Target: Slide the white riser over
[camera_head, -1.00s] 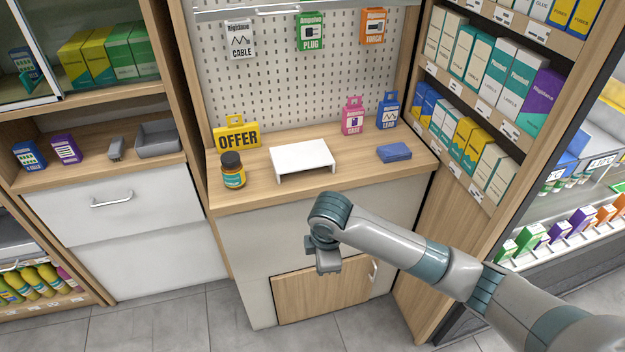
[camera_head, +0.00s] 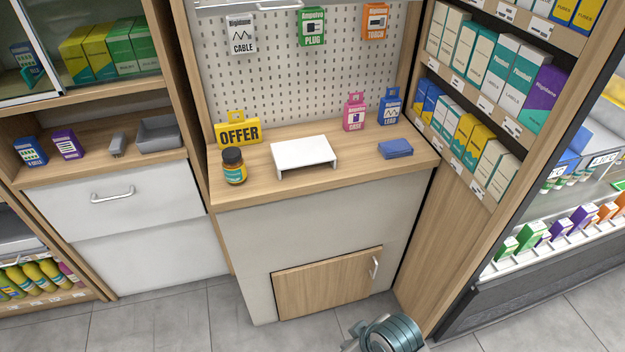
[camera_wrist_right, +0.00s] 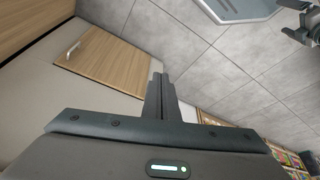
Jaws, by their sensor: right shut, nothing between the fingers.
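The white riser (camera_head: 304,150) stands upright on the wooden counter top (camera_head: 262,190), near its middle, in the head view. Nothing touches it from my side. My right arm shows only at the bottom edge of the head view, low and well away from the riser. In the right wrist view my right gripper (camera_wrist_right: 157,78) is shut and empty, in front of the cabinet and floor. The riser is not in the right wrist view.
A brown jar (camera_head: 233,167) stands left of the riser, with a yellow OFFER sign (camera_head: 239,130) behind it. A blue pad (camera_head: 395,148) lies to the right. Pink (camera_head: 354,113) and blue (camera_head: 389,108) packs stand behind. Bare counter lies between riser and pad.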

